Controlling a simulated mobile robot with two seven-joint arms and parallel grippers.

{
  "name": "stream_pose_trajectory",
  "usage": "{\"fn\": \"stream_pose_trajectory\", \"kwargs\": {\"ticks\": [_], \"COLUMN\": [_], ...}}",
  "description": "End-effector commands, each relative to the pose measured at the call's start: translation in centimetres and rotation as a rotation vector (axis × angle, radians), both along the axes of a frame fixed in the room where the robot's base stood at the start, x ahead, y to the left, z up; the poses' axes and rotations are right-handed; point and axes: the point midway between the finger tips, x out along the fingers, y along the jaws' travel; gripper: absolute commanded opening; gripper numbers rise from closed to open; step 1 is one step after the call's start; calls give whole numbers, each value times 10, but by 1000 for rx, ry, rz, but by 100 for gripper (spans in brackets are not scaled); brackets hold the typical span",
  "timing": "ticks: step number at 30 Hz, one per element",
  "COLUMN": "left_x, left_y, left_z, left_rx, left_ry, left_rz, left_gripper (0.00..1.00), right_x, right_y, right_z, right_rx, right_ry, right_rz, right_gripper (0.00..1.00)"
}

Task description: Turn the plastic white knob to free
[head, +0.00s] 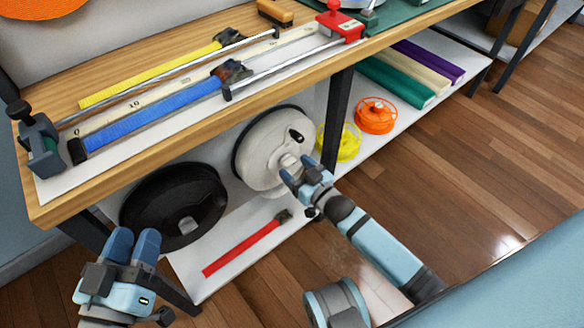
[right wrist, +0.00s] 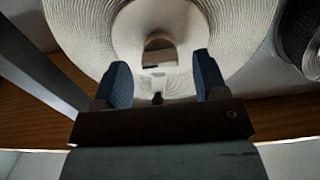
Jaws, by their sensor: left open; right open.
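The white knob (head: 289,161) sits at the centre of a large white strap reel (head: 264,150) under the bench. My right gripper (head: 296,170) is right in front of it, its fingers pointing at the knob. In the right wrist view the white knob (right wrist: 158,58) shows ahead, between the two blue fingertips of the right gripper (right wrist: 159,80); the jaws are apart. I cannot tell whether the fingers touch the knob. My left gripper (head: 134,245) is open and empty, low at the left, in front of the bench and below the black reel.
The bench leg (head: 337,115) is close to my right gripper. Yellow (head: 349,143) and orange spools (head: 376,116) stand further right. The wooden floor is clear.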

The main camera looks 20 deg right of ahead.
Motion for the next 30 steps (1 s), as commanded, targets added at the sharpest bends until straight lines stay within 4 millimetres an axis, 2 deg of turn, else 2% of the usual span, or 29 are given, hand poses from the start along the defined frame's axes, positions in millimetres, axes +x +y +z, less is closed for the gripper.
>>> {"fn": "stream_pose_trajectory", "kwargs": {"ticks": [6, 14, 15, 21, 30], "left_x": [0, 0, 0, 0, 0], "left_y": [-1, -1, -1, -1, -1], "left_z": [-8, -8, -8, -8, -3], "left_rx": [13, 14, 14, 13, 11], "left_ry": [22, 24, 24, 22, 16], "left_rz": [-7, -9, -9, -8, -7], "left_gripper": [43, 43, 43, 43, 43], "right_x": [16, 18, 18, 17, 17], "right_y": [4, 5, 5, 5, 5], "right_z": [-1, 0, 0, 0, 1], "right_rx": [-1, -1, -1, 0, -24], "right_ry": [1, 1, 1, 1, -4], "right_rz": [0, 0, 0, 0, 0], "right_gripper": [66, 66, 64, 18, 17]}}
